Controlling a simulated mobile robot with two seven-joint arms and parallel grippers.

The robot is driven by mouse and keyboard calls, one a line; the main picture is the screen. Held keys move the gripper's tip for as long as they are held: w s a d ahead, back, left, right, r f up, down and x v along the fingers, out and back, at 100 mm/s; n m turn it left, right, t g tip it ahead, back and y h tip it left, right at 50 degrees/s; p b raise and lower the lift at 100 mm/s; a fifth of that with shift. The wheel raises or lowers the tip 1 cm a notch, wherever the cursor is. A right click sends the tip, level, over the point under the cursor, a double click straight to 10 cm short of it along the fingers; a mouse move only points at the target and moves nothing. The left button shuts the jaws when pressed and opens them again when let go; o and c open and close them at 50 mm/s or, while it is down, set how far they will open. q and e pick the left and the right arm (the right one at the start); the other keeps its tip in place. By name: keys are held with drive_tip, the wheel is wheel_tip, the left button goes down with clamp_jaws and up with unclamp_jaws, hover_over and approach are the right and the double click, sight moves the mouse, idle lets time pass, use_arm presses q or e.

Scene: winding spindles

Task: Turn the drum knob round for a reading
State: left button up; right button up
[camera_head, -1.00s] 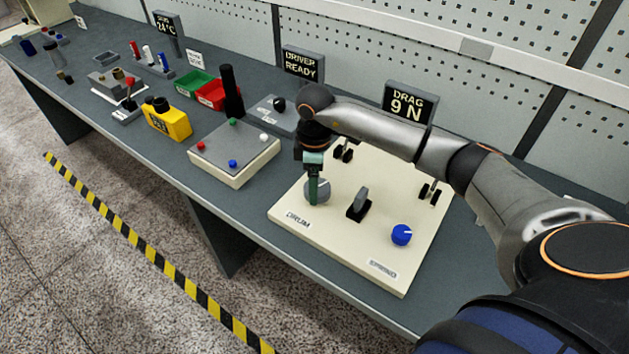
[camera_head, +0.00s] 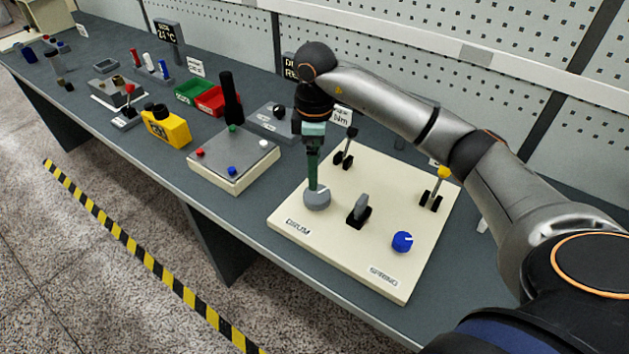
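The drum knob (camera_head: 317,200) is a round grey knob at the left corner of the cream panel (camera_head: 335,248), behind the DRUM label (camera_head: 298,229). My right gripper (camera_head: 312,188) points straight down over it, with narrow green fingers. The fingertips are at the knob's upper edge; I cannot tell whether they touch it. The fingers show edge-on, so their gap is hidden. Most of the knob's face shows. My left gripper is not in view.
The panel also carries a grey lever (camera_head: 360,207), a blue knob (camera_head: 402,241) marked SPRING, and yellow-tipped and black-tipped toggles (camera_head: 437,188) (camera_head: 346,150). A grey button box (camera_head: 235,155) stands to the left. My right arm covers part of the signs behind.

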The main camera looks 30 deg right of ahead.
drive_tip(key=shift+r, duration=2.2)
drive_tip(key=shift+s+f, duration=0.1)
